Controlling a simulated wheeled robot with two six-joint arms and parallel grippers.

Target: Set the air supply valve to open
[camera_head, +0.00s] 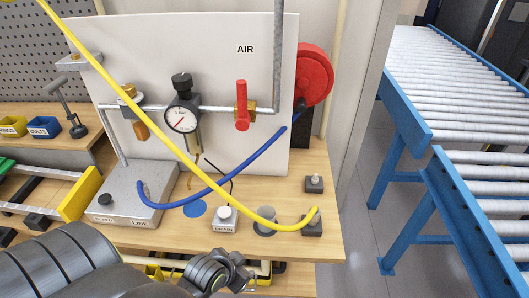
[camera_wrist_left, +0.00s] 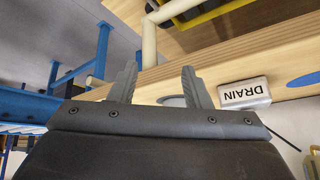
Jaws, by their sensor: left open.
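The air supply valve (camera_head: 241,106) has a red lever handle on a brass body, on the white panel under the label AIR. The handle stands upright, crosswise to the horizontal pipe (camera_head: 215,109). My left gripper (camera_head: 243,272) is low at the front edge of the bench, well below the valve and apart from it. In the left wrist view its two grey fingers (camera_wrist_left: 159,84) are spread with nothing between them. The valve is not in the left wrist view. My right gripper is not in view.
A yellow hose (camera_head: 150,135) crosses in front of the panel, left of the valve. A blue hose (camera_head: 235,178) passes below it. A gauge regulator (camera_head: 182,118) is left of the valve, a red reel (camera_head: 315,75) right. The DRAIN block (camera_head: 224,219) stands near the bench front.

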